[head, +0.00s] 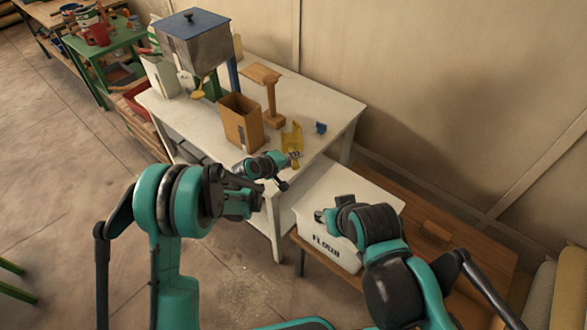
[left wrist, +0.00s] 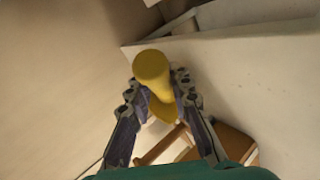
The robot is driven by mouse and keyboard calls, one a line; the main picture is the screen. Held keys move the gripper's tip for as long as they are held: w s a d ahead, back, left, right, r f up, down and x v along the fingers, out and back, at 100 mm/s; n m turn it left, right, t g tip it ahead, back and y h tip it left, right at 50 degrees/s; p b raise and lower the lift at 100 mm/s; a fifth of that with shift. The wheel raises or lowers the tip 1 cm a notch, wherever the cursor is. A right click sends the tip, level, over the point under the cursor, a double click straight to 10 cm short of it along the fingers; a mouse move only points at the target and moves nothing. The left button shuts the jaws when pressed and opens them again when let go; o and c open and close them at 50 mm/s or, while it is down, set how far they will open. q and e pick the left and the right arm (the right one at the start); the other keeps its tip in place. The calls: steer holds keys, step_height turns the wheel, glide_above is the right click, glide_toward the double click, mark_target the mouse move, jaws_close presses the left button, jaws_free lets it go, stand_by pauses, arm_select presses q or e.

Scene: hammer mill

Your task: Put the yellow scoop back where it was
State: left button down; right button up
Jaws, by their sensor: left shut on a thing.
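The yellow scoop (head: 292,137) shows near the right end of the white table in the head view, with its bowl tilted upward. My left gripper (head: 294,157) is shut on it. In the left wrist view the yellow scoop (left wrist: 152,68) stands between the two fingers of my left gripper (left wrist: 158,88), its rounded end toward the camera. I cannot tell whether the scoop touches the tabletop.
A wooden box (head: 242,122) and a wooden stand (head: 270,95) are beside the scoop on the white table (head: 340,108). A small blue item (head: 320,128) lies to its right. The hammer mill (head: 195,45) stands farther left. The flour box (head: 338,195) is in front.

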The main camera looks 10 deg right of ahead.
arm_select(q)
steer(key=shift+f+b, duration=0.9)
steer(key=shift+f, duration=1.1)
steer(key=shift+f, duration=0.1)
steer(key=c, duration=1.4)
jaws_free()
steer(key=shift+o, duration=0.2)
